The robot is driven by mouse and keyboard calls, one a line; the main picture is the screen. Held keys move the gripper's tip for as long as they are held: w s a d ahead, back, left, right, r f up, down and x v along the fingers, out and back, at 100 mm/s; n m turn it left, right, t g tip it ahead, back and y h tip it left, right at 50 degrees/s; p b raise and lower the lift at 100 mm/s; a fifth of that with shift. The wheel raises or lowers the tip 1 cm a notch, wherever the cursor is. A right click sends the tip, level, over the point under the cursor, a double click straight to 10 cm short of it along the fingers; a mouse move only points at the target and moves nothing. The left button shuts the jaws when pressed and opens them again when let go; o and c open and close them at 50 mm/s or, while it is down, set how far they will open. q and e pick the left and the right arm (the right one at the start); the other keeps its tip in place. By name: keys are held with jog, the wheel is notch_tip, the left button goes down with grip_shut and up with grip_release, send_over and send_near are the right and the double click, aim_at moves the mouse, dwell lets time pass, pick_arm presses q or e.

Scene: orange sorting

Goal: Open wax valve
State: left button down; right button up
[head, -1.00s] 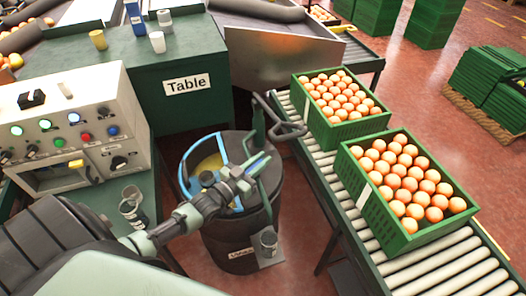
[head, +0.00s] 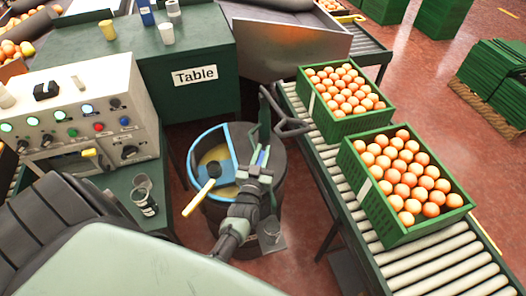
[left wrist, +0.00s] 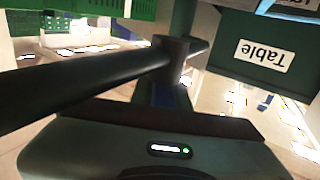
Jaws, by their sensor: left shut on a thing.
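The wax barrel (head: 225,212) is a dark drum with a blue rim and yellowish wax inside. A black valve lever (head: 290,125) with a looped end stands at its right side, beside a dark upright post. My left gripper (head: 262,160) is at the barrel's right edge, at the upright part below the loop, shut on the black valve handle. The left wrist view shows a dark bar (left wrist: 90,82) running to a short cylinder just ahead of the gripper body. The fingertips are largely hidden there. My right gripper is out of view.
A stick with a yellow handle (head: 198,198) lies over the barrel's front rim. A control panel (head: 80,110) stands left, the green table (head: 195,100) behind. A roller conveyor (head: 345,205) with two orange-filled green crates (head: 372,225) runs along the right.

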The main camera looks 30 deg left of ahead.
pick_arm(q)
jog(key=shift+s+d+f, duration=0.1)
jog(key=shift+s+f, duration=0.1)
jog(key=shift+f, duration=0.25)
jog(key=c, duration=1.4)
grip_release()
jog(key=shift+o, duration=0.2)
jog(key=shift+r, duration=0.3)
jog(key=p+v, duration=0.2)
jog(key=v, duration=0.4)
jog(key=shift+s+d+r+p, duration=0.1)
jog(key=shift+s+p, duration=0.3)
jog(key=shift+s+d, duration=0.2)
jog(key=shift+s, duration=0.25)
